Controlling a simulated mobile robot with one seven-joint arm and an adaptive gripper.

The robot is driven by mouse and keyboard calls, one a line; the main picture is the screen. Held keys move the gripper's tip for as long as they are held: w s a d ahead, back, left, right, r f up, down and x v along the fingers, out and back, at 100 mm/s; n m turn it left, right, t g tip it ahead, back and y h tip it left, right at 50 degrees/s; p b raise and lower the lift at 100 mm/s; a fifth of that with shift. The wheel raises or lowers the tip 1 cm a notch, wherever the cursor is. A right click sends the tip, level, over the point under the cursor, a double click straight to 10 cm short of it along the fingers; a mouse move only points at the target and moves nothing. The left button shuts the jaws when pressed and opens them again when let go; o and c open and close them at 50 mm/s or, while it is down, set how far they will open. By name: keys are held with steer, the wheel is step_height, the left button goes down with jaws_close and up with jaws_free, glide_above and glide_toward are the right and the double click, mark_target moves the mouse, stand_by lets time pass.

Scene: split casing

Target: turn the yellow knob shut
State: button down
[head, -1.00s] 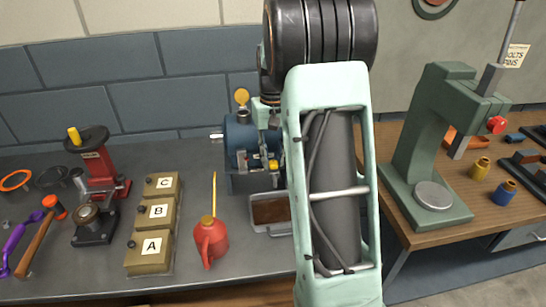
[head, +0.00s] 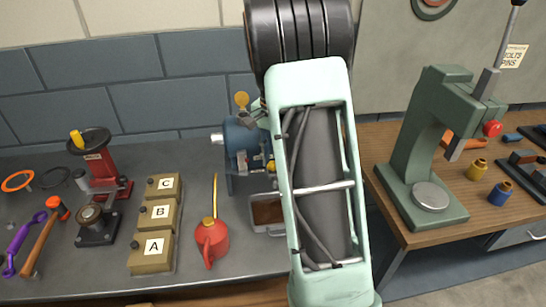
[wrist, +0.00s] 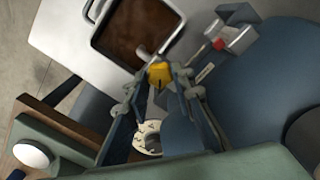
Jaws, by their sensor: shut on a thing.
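The yellow knob (wrist: 160,75) lies between the two fingertips of my gripper (wrist: 163,80) in the wrist view, with a dark mark on its face. My gripper is shut on it. In the head view a small part of the yellow knob (head: 270,166) shows at the right side of the blue casing (head: 238,142), beside my arm. My arm hides most of the gripper there. The blue casing (wrist: 265,80) fills the right of the wrist view. A pale marked ring (wrist: 150,140) shows between the fingers.
A tray with brown contents (head: 267,213) sits below the casing. A red oil can (head: 212,240), boxes marked A, B and C (head: 157,212) and a red tool stand (head: 100,170) are to the left. A green press (head: 420,150) stands on the wooden bench at right.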

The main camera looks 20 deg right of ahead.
steer(key=shift+m, duration=0.7)
steer(key=c, duration=1.7)
jaws_free()
steer(key=shift+o, duration=0.2)
steer(key=shift+r, duration=0.1)
steer(key=shift+r, duration=0.1)
steer(key=shift+w+r, duration=0.1)
steer(key=shift+r, duration=0.2)
steer(key=shift+s+d+r, duration=0.1)
steer(key=shift+s+r, duration=0.05)
steer(key=shift+r, duration=1.65)
steer(key=shift+s+r, duration=0.1)
steer(key=shift+r, duration=1.65)
